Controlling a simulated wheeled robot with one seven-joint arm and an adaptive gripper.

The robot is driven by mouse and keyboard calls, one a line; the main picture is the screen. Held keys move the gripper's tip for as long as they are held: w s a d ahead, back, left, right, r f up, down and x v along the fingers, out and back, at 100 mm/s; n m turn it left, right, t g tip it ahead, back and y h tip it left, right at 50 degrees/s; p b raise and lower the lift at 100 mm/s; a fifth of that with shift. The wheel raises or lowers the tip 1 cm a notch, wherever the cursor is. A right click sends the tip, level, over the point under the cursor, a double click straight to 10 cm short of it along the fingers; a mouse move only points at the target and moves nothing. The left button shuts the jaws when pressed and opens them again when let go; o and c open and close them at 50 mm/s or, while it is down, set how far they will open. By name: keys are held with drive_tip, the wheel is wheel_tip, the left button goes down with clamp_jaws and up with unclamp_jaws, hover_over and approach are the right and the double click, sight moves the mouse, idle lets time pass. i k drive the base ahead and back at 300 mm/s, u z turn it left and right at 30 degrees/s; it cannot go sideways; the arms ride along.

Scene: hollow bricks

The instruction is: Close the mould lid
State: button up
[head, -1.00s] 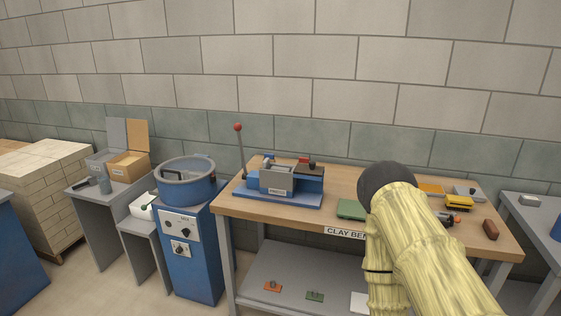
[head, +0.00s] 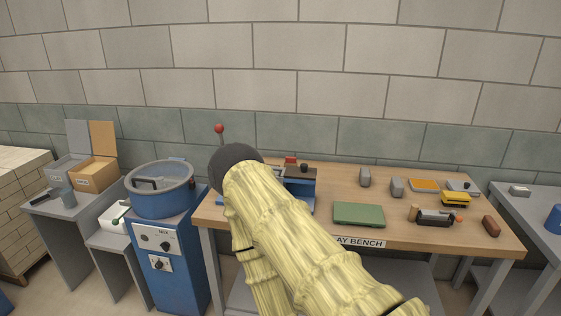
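The mould press stands at the left of the wooden bench (head: 338,190). Only parts of it show: the dark top piece with a black knob (head: 304,170), a blue body part (head: 303,186) below it, and the red ball of its lever (head: 219,128). My arm covers most of the press, so I cannot tell how its lid stands. The arm's dark rounded end lies over the press in the picture. My gripper is hidden, so neither its fingers nor anything in it shows.
A green plate (head: 358,213) lies at the bench's front. Two grey blocks (head: 397,187), a yellow item (head: 456,198), a dark roller-like tool (head: 434,217) and a brown brick (head: 491,226) lie to the right. A blue mixer (head: 160,190) stands left of the bench.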

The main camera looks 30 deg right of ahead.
sight(303, 172)
drive_tip(key=z, duration=0.3)
drive_tip(key=i, duration=0.5)
drive_tip(key=z, duration=0.5)
